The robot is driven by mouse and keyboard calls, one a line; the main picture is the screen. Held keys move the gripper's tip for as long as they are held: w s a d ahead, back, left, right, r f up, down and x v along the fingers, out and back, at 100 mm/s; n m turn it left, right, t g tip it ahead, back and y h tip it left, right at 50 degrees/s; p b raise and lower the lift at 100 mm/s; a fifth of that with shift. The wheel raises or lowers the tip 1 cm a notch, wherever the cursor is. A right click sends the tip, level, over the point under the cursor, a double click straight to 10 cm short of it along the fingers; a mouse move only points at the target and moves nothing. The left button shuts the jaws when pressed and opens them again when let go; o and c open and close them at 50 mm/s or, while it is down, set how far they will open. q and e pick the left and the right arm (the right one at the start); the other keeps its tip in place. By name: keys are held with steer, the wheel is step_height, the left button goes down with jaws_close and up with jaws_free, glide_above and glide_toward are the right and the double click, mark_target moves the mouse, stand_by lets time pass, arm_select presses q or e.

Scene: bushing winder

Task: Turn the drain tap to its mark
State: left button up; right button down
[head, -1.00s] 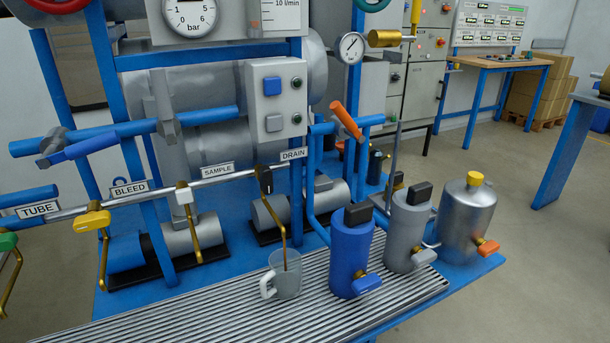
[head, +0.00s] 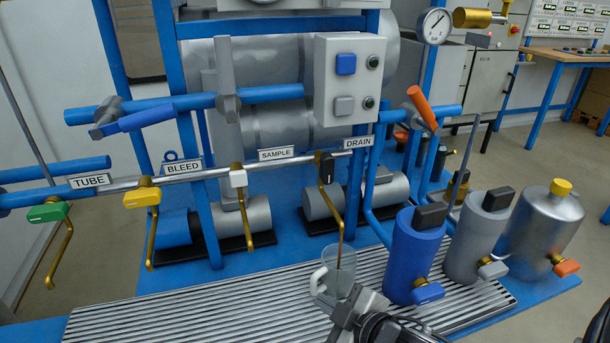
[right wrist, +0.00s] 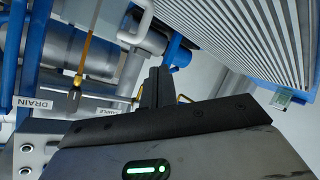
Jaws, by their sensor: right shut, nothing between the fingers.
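The drain tap (head: 326,168) has a black handle under the DRAIN label (head: 358,142). Its thin brass spout (head: 338,218) runs down into a clear mug (head: 342,262) on the ribbed tray. The mark for the tap cannot be made out. My right gripper (head: 345,302) is low, in front of the mug and below the tap; it overlaps the mug in view, and I cannot tell if they touch. In the right wrist view its fingers (right wrist: 157,88) are together and empty, and the DRAIN label (right wrist: 33,104) shows at left. My left gripper is out of view.
The ribbed tray (head: 200,318) spans the front. A blue canister (head: 413,255), a grey canister (head: 475,240) and a metal tank (head: 545,235) stand to the right. White (head: 238,178), yellow (head: 142,197) and green (head: 49,212) taps hang to the left.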

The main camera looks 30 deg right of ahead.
mark_target(325, 168)
steer(key=w+d+r+n+t+b, duration=0.1)
steer(key=w+d+r+n+t, duration=0.3)
steer(key=r, duration=0.4)
steer(key=w+d+r+n+t+b, duration=0.1)
steer(key=w+d+r+n, duration=0.2)
steer(key=w+r+n, duration=0.45)
steer(key=shift+m, duration=0.55)
steer(key=w+d, duration=0.1)
steer(key=w, duration=0.1)
steer(key=w+d+p, duration=0.1)
steer(key=w, duration=0.1)
steer(key=w+d+r, duration=0.1)
steer(key=w, duration=0.1)
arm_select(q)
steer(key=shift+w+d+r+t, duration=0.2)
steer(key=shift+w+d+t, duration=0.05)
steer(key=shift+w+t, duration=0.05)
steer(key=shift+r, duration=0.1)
arm_select(e)
steer(key=shift+a, duration=0.1)
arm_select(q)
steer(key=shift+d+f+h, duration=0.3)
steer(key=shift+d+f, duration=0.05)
arm_select(e)
steer(key=shift+m, duration=0.4)
